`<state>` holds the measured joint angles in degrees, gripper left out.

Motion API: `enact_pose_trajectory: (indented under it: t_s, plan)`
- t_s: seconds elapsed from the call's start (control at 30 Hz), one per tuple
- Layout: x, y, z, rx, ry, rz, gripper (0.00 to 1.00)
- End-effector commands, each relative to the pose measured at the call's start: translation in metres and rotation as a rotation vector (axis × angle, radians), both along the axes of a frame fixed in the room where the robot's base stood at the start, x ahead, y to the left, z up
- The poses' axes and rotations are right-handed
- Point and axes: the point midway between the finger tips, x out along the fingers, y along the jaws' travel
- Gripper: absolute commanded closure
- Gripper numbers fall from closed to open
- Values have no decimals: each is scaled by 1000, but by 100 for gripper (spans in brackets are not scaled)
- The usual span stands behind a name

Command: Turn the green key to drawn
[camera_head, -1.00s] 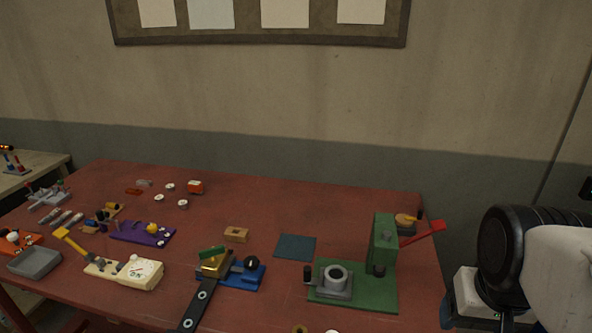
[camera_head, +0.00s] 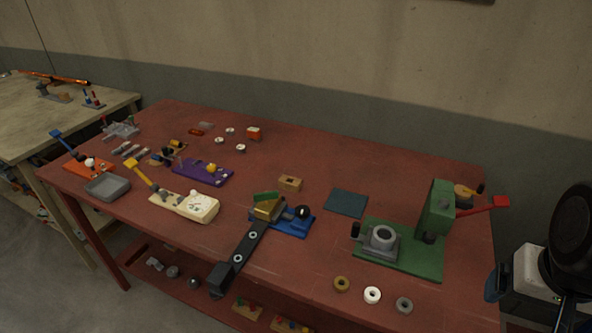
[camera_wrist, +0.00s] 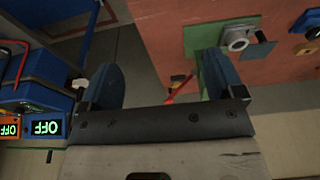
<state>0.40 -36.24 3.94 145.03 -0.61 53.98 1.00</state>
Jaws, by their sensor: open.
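I cannot make out a green key for certain in either view. A small green bar (camera_head: 265,195) lies on a brass-coloured block on a blue base, mid-table in the head view; it is too small to tell whether it is a key. My gripper (camera_wrist: 163,78) shows in the wrist view with its two dark blue fingers wide apart and nothing between them. It is away from the table's objects. Two panels reading OFF, one green-lit on blue (camera_wrist: 42,126) and one on orange (camera_wrist: 10,128), stand at the left of the wrist view.
The red table (camera_head: 320,268) carries a green press (camera_head: 437,208) with a red lever, a purple block (camera_head: 203,173), a cream device (camera_head: 186,207), a grey tray (camera_head: 107,188) and several rings. A wooden table (camera_head: 30,120) stands at the far left, holding an orange bar and small cylinders.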

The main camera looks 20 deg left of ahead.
Motion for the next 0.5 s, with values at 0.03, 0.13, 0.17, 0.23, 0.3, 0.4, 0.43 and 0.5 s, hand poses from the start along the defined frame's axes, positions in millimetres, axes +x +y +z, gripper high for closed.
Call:
enact_pose_trajectory:
  t_s: [0.03, 0.13, 0.17, 0.23, 0.3, 0.4, 0.43, 0.5]
  plan:
    - [1, 1, 0, 0, 1, 2, 4]
    - [6, 4, 2, 0, 4, 10, 0]
    - [9, 5, 3, 0, 5, 13, 0]
    - [15, 9, 4, 1, 9, 25, 0]
    - [24, 15, 6, 1, 15, 38, 0]
    - [41, 27, 10, 0, 25, 62, 0]
    - [46, 31, 11, 0, 28, 71, 0]
    - [59, 41, 13, -1, 36, 92, 0]
